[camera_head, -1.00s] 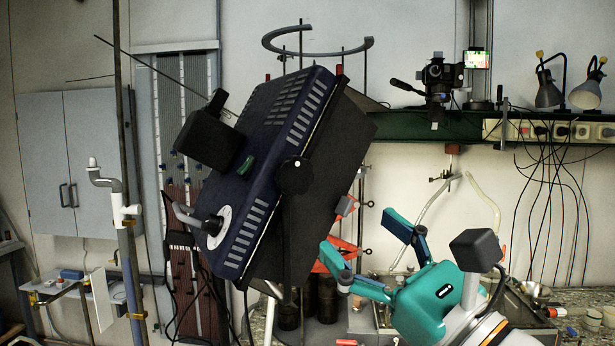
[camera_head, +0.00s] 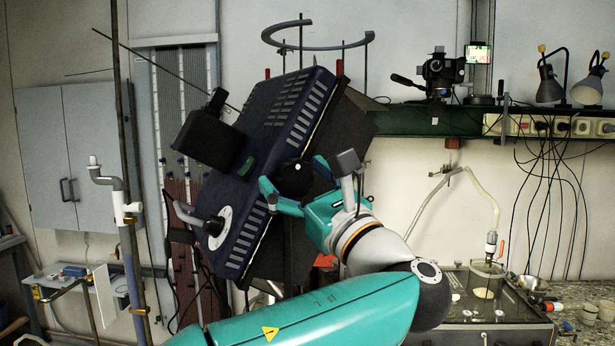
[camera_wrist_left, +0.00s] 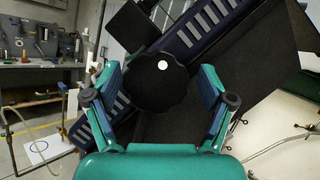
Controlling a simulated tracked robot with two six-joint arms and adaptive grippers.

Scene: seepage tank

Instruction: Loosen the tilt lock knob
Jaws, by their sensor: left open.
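Contact is not visible. My right gripper is not in view.
A black box (camera_head: 208,141) sticks out from the housing's left side. A thin upright pole (camera_head: 123,150) stands at the left. A green shelf (camera_head: 425,123) runs along the back wall. A tank (camera_head: 490,300) with a hose is at the lower right.

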